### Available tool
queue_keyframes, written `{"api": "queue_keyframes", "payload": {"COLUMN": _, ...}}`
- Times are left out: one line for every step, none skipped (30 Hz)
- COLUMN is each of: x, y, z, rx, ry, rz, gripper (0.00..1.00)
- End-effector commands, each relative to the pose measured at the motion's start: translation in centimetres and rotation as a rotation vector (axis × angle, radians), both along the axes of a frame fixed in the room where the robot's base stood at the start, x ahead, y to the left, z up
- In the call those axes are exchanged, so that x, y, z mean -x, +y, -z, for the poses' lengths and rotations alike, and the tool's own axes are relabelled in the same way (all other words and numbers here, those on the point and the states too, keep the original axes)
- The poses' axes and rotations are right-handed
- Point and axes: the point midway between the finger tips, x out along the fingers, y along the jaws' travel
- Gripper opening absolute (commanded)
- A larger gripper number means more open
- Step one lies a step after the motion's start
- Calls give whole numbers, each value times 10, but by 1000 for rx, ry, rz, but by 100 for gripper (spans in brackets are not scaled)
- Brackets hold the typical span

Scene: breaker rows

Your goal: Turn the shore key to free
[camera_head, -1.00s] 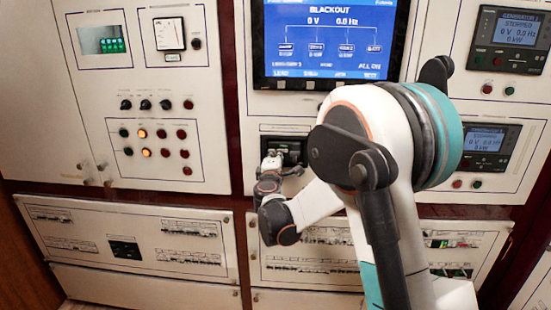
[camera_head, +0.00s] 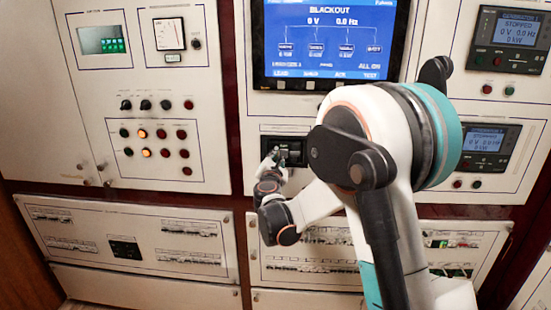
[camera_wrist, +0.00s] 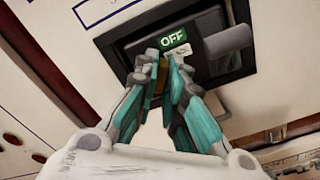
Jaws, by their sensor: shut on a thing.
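A dark breaker unit (camera_head: 293,151) is set in the panel under the blue screen. In the wrist view the dark unit (camera_wrist: 126,42) carries a green OFF label (camera_wrist: 172,39) and a thick grey lever (camera_wrist: 228,41) to the right of it. My gripper (camera_wrist: 167,66) is at the unit, just below the OFF label, with its fingers close together. It is shut on a small brass-coloured piece, the shore key (camera_wrist: 157,88), mostly hidden between the fingers. In the head view my gripper (camera_head: 274,160) is at the unit's left side. The key's exact angle cannot be told.
The blue screen (camera_head: 328,40) above reads BLACKOUT, 0 V. Knobs and lamps (camera_head: 152,140) are on the left panel. Generator controllers (camera_head: 488,148) are at the right. Breaker rows (camera_head: 180,240) lie below. My arm covers part of the middle panel.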

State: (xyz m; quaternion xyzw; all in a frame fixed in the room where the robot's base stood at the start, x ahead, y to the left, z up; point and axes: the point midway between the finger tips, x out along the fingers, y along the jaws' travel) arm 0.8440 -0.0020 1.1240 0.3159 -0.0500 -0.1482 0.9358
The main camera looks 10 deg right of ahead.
Motion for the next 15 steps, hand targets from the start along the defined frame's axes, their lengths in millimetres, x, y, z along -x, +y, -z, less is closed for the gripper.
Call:
{"api": "queue_keyframes", "payload": {"x": 1, "y": 0, "z": 1, "rx": 41, "ry": 14, "rz": -1, "gripper": 0}}
{"api": "queue_keyframes", "payload": {"x": 1, "y": 0, "z": 1, "rx": 67, "ry": 23, "rz": -1, "gripper": 0}}
{"api": "queue_keyframes", "payload": {"x": 1, "y": 0, "z": 1, "rx": 104, "ry": 35, "rz": -1, "gripper": 0}}
{"api": "queue_keyframes", "payload": {"x": 1, "y": 0, "z": 1, "rx": 131, "ry": 43, "rz": -1, "gripper": 0}}
{"api": "queue_keyframes", "payload": {"x": 1, "y": 0, "z": 1, "rx": 158, "ry": 52, "rz": -1, "gripper": 0}}
{"api": "queue_keyframes", "payload": {"x": 1, "y": 0, "z": 1, "rx": 194, "ry": 64, "rz": -1, "gripper": 0}}
{"api": "queue_keyframes", "payload": {"x": 1, "y": 0, "z": 1, "rx": 219, "ry": 72, "rz": -1, "gripper": 0}}
{"api": "queue_keyframes", "payload": {"x": 1, "y": 0, "z": 1, "rx": 245, "ry": 80, "rz": -1, "gripper": 0}}
{"api": "queue_keyframes", "payload": {"x": 1, "y": 0, "z": 1, "rx": 279, "ry": 92, "rz": -1, "gripper": 0}}
{"api": "queue_keyframes", "payload": {"x": 1, "y": 0, "z": 1, "rx": 303, "ry": 99, "rz": -1, "gripper": 0}}
{"api": "queue_keyframes", "payload": {"x": 1, "y": 0, "z": 1, "rx": 327, "ry": 108, "rz": 0, "gripper": 0}}
{"api": "queue_keyframes", "payload": {"x": 1, "y": 0, "z": 1, "rx": 358, "ry": 118, "rz": 0, "gripper": 0}}
{"api": "queue_keyframes", "payload": {"x": 1, "y": 0, "z": 1, "rx": 381, "ry": 125, "rz": 0, "gripper": 0}}
{"api": "queue_keyframes", "payload": {"x": 1, "y": 0, "z": 1, "rx": 403, "ry": 132, "rz": 0, "gripper": 0}}
{"api": "queue_keyframes", "payload": {"x": 1, "y": 0, "z": 1, "rx": 430, "ry": 141, "rz": 0, "gripper": 0}}
